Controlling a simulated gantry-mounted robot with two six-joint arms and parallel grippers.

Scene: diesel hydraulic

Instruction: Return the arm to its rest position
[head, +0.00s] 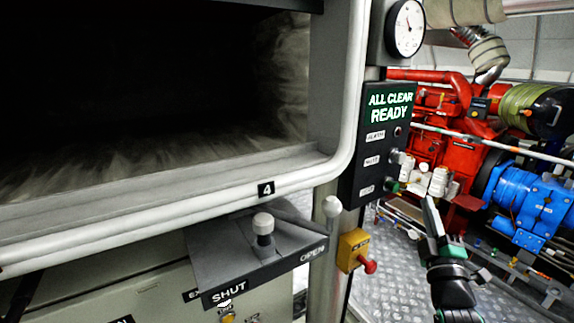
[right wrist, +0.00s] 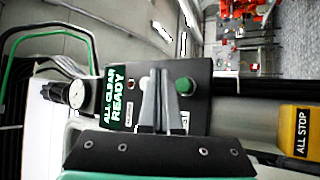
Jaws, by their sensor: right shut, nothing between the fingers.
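My right gripper (head: 429,201) is in the head view, below and right of the black control panel (head: 372,143). Its fingers are together and empty. In the right wrist view the gripper (right wrist: 158,74) points at the panel (right wrist: 196,75), and its fingers hide part of the panel face. I cannot tell the gap between the fingertips and the panel. A green button (right wrist: 185,86) shows just right of the fingers. My left gripper is not in view.
A lever (head: 263,236) stands on a plate marked SHUT and OPEN. A yellow box with a red knob (head: 354,250) is left of my right gripper. A dial gauge (head: 405,28) is above the panel. Red and blue machinery (head: 530,205) stands behind, beyond a metal floor.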

